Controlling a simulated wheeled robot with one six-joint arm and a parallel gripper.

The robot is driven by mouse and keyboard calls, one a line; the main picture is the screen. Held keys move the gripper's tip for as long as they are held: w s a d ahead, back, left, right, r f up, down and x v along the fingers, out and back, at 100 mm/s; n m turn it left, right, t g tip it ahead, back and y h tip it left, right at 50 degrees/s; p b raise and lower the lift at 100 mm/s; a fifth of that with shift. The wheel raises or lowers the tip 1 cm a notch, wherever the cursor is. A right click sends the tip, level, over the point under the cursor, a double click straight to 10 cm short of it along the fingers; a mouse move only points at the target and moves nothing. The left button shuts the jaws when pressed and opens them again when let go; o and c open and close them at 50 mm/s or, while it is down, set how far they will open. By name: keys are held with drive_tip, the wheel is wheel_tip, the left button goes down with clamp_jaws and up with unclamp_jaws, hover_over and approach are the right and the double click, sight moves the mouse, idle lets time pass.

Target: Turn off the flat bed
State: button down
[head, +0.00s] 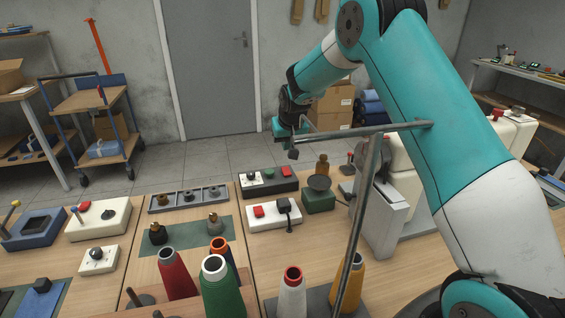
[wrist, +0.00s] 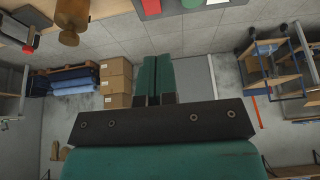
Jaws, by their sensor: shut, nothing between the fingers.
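My gripper (head: 293,152) hangs above the far side of the workbench, behind the switch boxes, and touches none of them. In the wrist view its two green fingers (wrist: 164,76) are together and empty. A dark box (head: 268,182) with a red and a green button stands at the bench's back. A white box (head: 274,217) with a red button and a black lever stands in front of it. Another white box (head: 98,219) with a red button and a blue-tipped lever stands at the left. No label shows which one belongs to the flat bed.
Thread cones (head: 219,290) stand along the bench front. A grey tray (head: 188,199) and a small white knob box (head: 98,261) lie left of centre. A pale machine (head: 403,165) stands at the right behind a thin metal pole (head: 357,220). Cartons (head: 333,105) stand on the floor behind.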

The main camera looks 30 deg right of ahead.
sight(283, 170)
drive_tip(key=p+x, duration=0.1)
drive_tip(key=x, duration=0.9)
drive_tip(key=shift+s+p, duration=0.1)
drive_tip(key=shift+p, duration=0.3)
drive_tip(key=shift+f, duration=0.25)
drive_tip(key=shift+w+f+b, duration=0.2)
drive_tip(key=shift+f+b, duration=0.1)
drive_tip(key=shift+b, duration=0.2)
drive_tip(key=shift+r, duration=0.1)
drive_tip(key=shift+s, duration=0.2)
drive_tip(key=shift+s+a+p, duration=0.2)
drive_tip(key=shift+s+p, duration=0.3)
drive_tip(key=shift+s, duration=0.2)
drive_tip(key=shift+r, duration=0.15)
